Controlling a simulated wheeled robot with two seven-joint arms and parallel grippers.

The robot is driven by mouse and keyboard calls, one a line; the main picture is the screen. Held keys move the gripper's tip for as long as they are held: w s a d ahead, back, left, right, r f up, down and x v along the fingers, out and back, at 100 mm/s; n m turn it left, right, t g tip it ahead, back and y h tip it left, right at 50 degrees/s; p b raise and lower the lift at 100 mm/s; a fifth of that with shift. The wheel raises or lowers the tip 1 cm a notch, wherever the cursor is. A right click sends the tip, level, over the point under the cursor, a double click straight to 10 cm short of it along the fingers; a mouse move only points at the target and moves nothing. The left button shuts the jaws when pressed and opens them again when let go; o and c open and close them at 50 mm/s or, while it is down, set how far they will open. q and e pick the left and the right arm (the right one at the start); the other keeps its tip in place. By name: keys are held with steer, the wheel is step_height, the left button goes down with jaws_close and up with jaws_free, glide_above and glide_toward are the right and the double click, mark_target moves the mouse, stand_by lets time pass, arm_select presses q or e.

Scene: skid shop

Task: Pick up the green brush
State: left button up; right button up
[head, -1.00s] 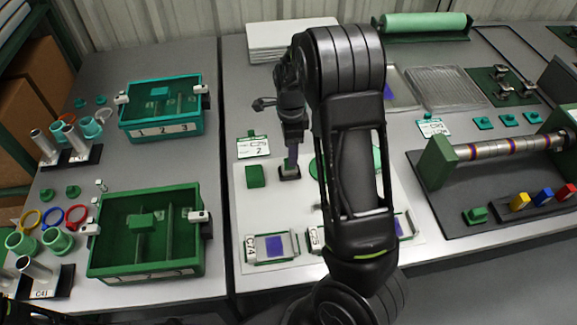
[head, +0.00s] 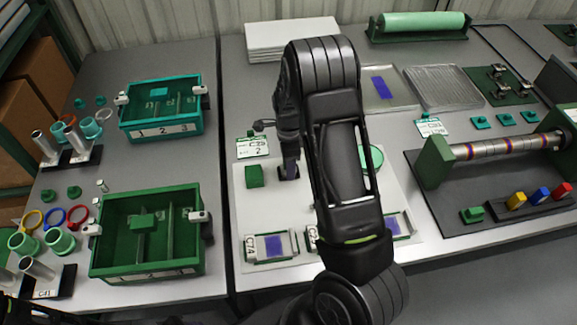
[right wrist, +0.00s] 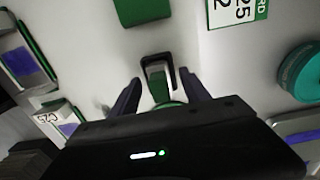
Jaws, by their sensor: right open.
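A green handle (right wrist: 158,88), which looks like the brush, stands in a small black holder (right wrist: 157,60) in the right wrist view. My right gripper (right wrist: 160,84) is open, with one finger on each side of the handle and visible gaps. In the head view the same gripper (head: 289,166) points down over the black holder on the white board (head: 240,215); the brush is mostly hidden there by the gripper and arm.
A green block (head: 254,176) and a number card (head: 252,147) stand close left of the holder. Small framed trays (head: 271,247) lie toward the front. A green disc (head: 371,157) is partly behind my arm. Green bins (head: 146,272) stand left.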

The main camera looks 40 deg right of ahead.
stand_by(0.5)
jaws_close()
stand_by(0.4)
